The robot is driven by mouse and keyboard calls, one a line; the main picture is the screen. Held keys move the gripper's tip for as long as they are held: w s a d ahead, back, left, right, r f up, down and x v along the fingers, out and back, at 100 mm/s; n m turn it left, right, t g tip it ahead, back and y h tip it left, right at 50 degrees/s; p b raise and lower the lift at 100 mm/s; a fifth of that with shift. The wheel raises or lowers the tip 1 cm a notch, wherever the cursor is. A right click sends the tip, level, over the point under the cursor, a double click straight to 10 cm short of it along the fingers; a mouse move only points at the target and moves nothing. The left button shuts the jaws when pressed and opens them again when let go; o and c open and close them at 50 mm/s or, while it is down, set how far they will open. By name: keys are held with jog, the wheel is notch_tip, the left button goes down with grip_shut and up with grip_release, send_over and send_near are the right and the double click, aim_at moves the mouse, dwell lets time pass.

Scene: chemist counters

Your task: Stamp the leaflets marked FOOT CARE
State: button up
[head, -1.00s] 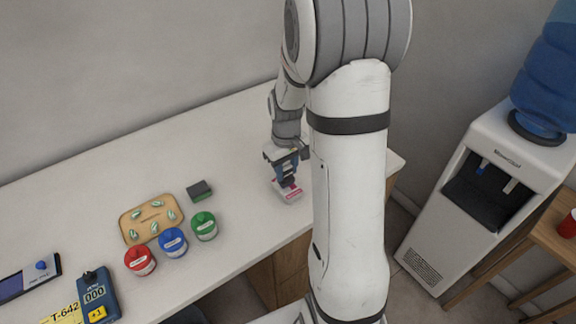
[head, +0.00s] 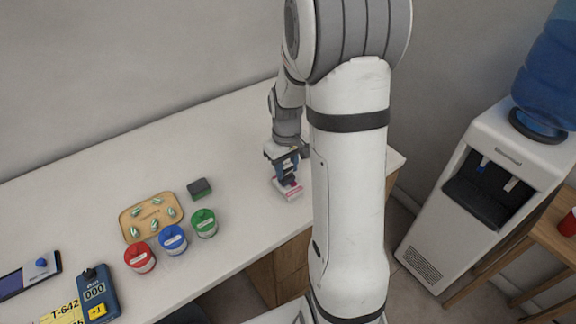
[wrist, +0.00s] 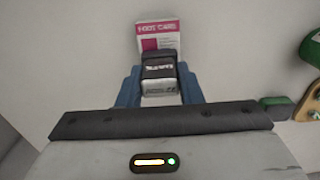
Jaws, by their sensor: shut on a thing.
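My gripper (head: 288,172) is shut on a small dark stamp (wrist: 158,77), held between its blue fingers. The stamp sits over a small stack of leaflets (head: 289,193) with a magenta header near the right end of the counter. The stamp covers the lower part of the leaflet. I cannot tell whether the stamp touches the paper.
Red (head: 140,258), blue (head: 172,240) and green (head: 204,223) lidded pots stand left of the leaflets. Behind them are a wooden tray (head: 127,226) with several small pieces and a dark green block (head: 200,188). A counter device (head: 96,293) is at front left. The counter's back is clear.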

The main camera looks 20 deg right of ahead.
jog(key=shift+f+b, duration=0.3)
jog(key=shift+f, duration=0.1)
dwell(1.2)
jog(key=shift+s, duration=0.1)
jog(key=shift+r+p, duration=2.45)
jog(key=shift+r, duration=1.15)
jog(key=shift+f, duration=0.1)
